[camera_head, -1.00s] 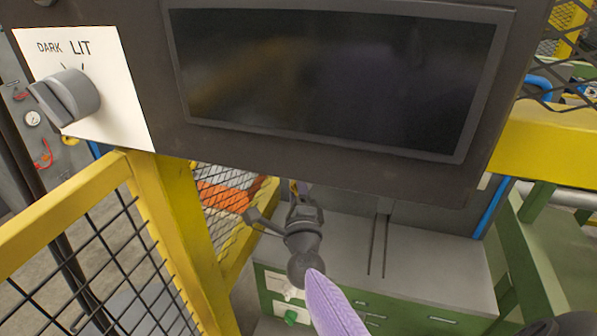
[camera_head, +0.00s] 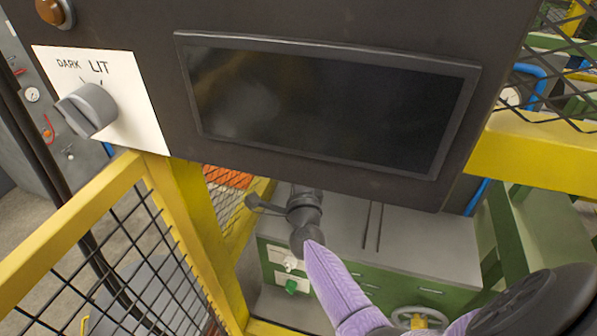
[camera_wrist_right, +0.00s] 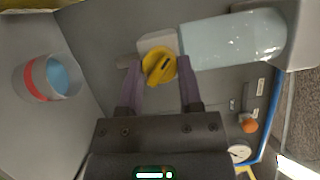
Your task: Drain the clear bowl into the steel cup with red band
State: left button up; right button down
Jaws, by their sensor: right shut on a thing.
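In the right wrist view the clear bowl (camera_wrist_right: 235,40), a rounded see-through cylinder with a pale blue tint, lies across the upper right of the picture. At its left end is a pale block with a yellow handle (camera_wrist_right: 158,66). My right gripper (camera_wrist_right: 161,76) has its purple fingers on either side of this handle and is shut on it. The steel cup with red band (camera_wrist_right: 32,82) is at the left of that view, apart from the gripper, with blue inside. In the head view my right gripper (camera_head: 304,200) is partly hidden under the dark panel. My left gripper is not in view.
A dark cabinet with a screen (camera_head: 325,105) and a DARK/LIT knob (camera_head: 88,108) overhangs the right arm. A yellow mesh guard (camera_head: 95,215) stands at left. A green drawer unit (camera_head: 430,290) is below. The wrist view shows an orange knob (camera_wrist_right: 250,126) and a gauge (camera_wrist_right: 239,153).

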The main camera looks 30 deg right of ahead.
jog(key=shift+c, duration=1.3)
grip_release()
jog(key=v, duration=1)
